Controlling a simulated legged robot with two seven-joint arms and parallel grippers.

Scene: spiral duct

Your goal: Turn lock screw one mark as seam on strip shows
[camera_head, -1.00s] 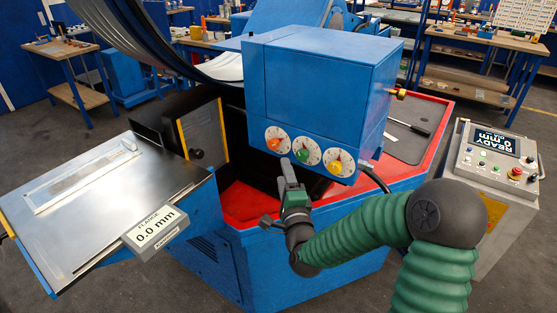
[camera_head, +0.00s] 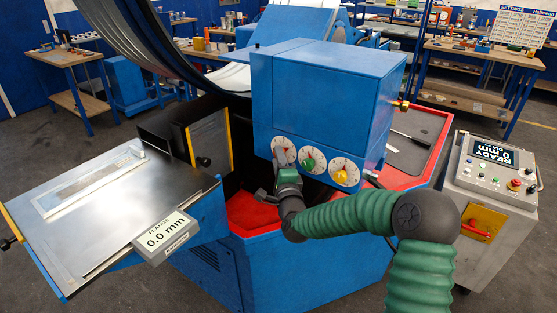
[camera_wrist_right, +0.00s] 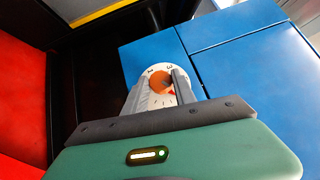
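A blue box carries three white dials with an orange knob (camera_wrist_right: 158,80), a green knob (camera_head: 308,164) and a yellow knob (camera_head: 343,174). My right gripper (camera_head: 279,157) is at the left dial and partly covers it in the head view. In the right wrist view its fingers (camera_wrist_right: 160,92) are apart, one on each side of the orange knob; contact cannot be told. A pale strip (camera_head: 90,188) lies on the metal table at left; its seam is too small to read. I cannot tell which part is the lock screw. My left gripper is not in view.
A display (camera_head: 166,236) reading "FLANGE 0.0 mm" sits at the table's front edge. A dark knob (camera_head: 203,161) is on the black housing. A brass fitting (camera_head: 404,105) juts from the blue box. A control console (camera_head: 490,170) stands at right, its screen reading READY.

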